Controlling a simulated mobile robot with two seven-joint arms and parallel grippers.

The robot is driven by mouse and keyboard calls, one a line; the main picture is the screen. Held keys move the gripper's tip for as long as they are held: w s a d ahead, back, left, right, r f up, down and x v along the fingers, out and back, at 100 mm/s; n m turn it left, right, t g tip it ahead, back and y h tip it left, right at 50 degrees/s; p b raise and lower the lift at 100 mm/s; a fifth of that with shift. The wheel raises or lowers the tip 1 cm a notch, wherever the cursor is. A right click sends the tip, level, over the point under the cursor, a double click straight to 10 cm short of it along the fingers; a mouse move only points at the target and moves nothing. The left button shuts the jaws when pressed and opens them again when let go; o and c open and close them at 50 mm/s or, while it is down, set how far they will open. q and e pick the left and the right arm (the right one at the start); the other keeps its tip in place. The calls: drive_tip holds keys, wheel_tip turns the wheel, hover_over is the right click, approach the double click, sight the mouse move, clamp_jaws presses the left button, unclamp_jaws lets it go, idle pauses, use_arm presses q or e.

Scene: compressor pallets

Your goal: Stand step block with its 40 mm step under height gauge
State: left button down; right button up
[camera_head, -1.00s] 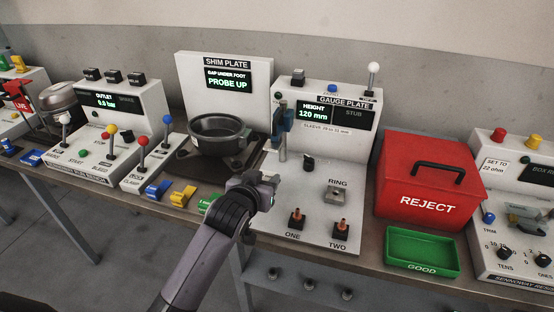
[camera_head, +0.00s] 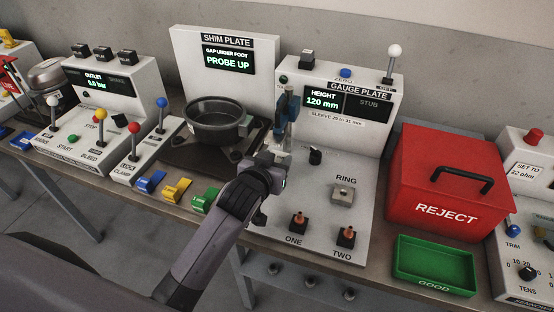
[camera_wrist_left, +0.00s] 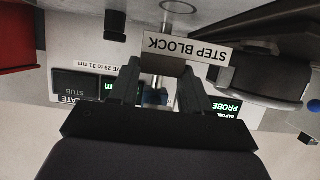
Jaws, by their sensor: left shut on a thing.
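My left gripper (camera_head: 272,158) is just in front of the height gauge (camera_head: 290,106), a blue slide on an upright post at the left of the gauge plate. In the left wrist view the gripper (camera_wrist_left: 163,80) is shut on a small brown-grey step block (camera_wrist_left: 164,66), with a finger on each side. The block's steps cannot be made out there, and the hand mostly hides it in the head view. A white STEP BLOCK label (camera_wrist_left: 205,50) shows behind it, upside down. The display (camera_head: 322,101) reads HEIGHT 120 mm. My right gripper is not in view.
A ring (camera_head: 343,194) and two pegs, ONE (camera_head: 298,222) and TWO (camera_head: 346,237), stand to the right. The shim plate's dark round pot (camera_head: 214,120) is close on the left. A red REJECT box (camera_head: 447,185) and green GOOD tray (camera_head: 435,262) are further right.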

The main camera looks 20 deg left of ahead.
use_arm(q)
drive_tip(key=shift+w+d+f+b, duration=0.1)
drive_tip(key=shift+w+f+b, duration=0.1)
drive_tip(key=shift+f+b, duration=0.3)
drive_tip(key=shift+f, duration=0.25)
drive_tip(key=shift+r, duration=0.1)
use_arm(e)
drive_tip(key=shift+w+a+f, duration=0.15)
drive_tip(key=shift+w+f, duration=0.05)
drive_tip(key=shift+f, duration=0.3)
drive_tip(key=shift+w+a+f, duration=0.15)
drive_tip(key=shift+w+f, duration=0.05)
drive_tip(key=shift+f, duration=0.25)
use_arm(q)
drive_tip(key=shift+f, duration=0.25)
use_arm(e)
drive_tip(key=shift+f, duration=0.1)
use_arm(q)
drive_tip(key=shift+s+f+b, duration=0.1)
drive_tip(key=shift+f+b, duration=0.2)
drive_tip(key=shift+b, duration=0.1)
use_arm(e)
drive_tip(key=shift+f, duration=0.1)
